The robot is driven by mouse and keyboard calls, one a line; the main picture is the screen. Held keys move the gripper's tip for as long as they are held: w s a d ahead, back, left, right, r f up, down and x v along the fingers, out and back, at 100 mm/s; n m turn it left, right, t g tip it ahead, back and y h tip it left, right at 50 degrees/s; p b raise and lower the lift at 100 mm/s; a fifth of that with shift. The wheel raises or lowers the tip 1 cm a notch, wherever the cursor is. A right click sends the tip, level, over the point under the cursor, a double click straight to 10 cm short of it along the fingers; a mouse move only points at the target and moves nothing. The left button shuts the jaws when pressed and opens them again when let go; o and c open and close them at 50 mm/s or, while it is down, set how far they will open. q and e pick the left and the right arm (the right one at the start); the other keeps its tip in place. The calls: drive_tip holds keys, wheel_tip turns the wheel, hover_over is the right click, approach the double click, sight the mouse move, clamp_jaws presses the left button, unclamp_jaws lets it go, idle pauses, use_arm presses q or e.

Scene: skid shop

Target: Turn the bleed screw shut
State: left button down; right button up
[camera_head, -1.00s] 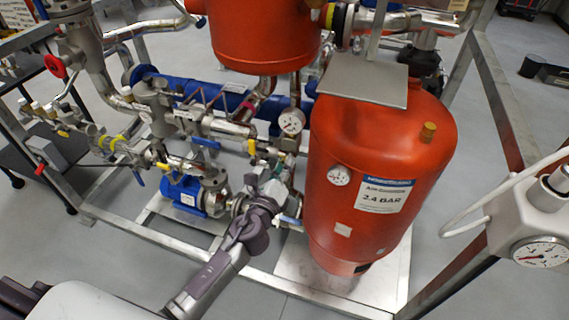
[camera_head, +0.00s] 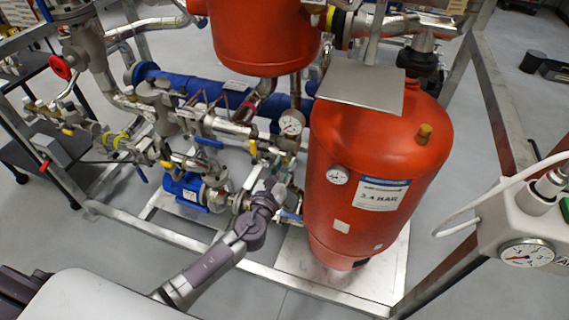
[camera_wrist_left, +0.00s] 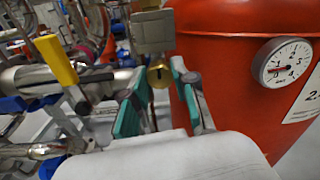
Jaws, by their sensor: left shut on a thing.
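My left gripper (camera_head: 277,180) reaches into the pipework just left of the large red tank (camera_head: 375,150). In the left wrist view, its two teal fingers (camera_wrist_left: 160,80) stand on either side of a small brass fitting (camera_wrist_left: 159,72) below a grey block (camera_wrist_left: 153,31). The gripper is shut on this brass fitting, which looks like the bleed screw. The fingers hide part of its sides, and its turned position cannot be told. My right gripper is not in view.
A yellow-handled valve (camera_wrist_left: 57,60) stands left of the fingers. A dial gauge (camera_wrist_left: 285,62) sits on the tank at right. A blue pump (camera_head: 190,190) and pipes crowd the left. A white unit with a gauge (camera_head: 527,253) stands at the right front. Grey floor is clear at front.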

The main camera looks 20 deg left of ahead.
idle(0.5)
use_arm(q)
drive_tip(key=c, duration=0.9)
unclamp_jaws()
drive_tip(key=s, duration=1.2)
drive_tip(key=shift+a, duration=0.3)
